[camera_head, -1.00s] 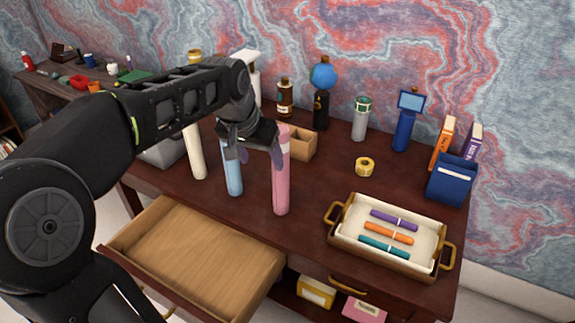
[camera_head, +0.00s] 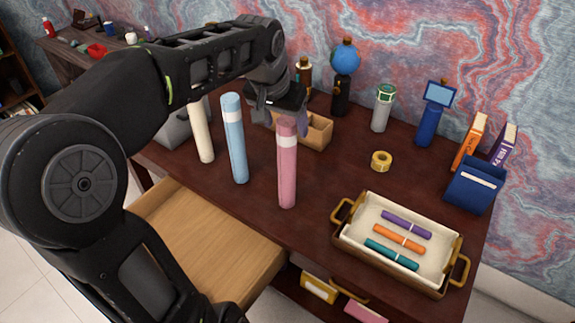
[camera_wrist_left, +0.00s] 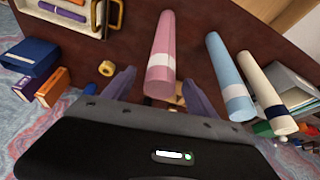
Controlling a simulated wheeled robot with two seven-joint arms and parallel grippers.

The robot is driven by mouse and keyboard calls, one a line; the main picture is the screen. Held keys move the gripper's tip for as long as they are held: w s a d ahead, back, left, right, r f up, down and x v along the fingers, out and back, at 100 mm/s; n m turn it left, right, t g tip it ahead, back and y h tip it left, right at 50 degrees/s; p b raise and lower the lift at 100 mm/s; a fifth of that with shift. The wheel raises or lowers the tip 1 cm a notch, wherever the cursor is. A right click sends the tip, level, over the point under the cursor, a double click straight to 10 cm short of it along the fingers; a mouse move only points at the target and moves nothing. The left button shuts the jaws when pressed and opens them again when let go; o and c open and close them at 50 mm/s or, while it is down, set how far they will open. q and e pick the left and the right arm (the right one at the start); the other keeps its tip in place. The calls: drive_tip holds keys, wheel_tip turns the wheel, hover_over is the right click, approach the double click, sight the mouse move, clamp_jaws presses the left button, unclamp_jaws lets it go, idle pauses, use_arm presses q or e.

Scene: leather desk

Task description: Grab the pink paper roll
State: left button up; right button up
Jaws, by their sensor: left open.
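The pink paper roll (camera_head: 287,172) stands upright on the dark wooden desk, with a white band near its top. It also shows in the left wrist view (camera_wrist_left: 164,45), its top end between the two fingers. My left gripper (camera_head: 279,116) is open at the top of the pink roll, behind and above it in the head view. In the left wrist view its fingers (camera_wrist_left: 157,90) sit apart on either side of the roll. I cannot tell whether they touch it. My right gripper is not in view.
A light blue roll (camera_head: 235,140) and a cream roll (camera_head: 201,133) stand to the left. A white tray (camera_head: 345,233) with markers lies to the right. A wooden box (camera_head: 318,131) stands behind. An open drawer (camera_head: 207,246) juts out in front.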

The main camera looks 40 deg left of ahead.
sight(287, 167)
use_arm(q)
drive_tip(key=shift+w+f, duration=0.2)
drive_tip(key=shift+f, duration=0.35)
drive_tip(key=p+x, duration=0.1)
drive_tip(key=x, duration=0.4)
drive_tip(key=shift+a+f, duration=0.1)
drive_tip(key=shift+a, duration=0.05)
drive_tip(key=shift+c, duration=0.2)
clamp_jaws()
idle(0.6)
idle(0.3)
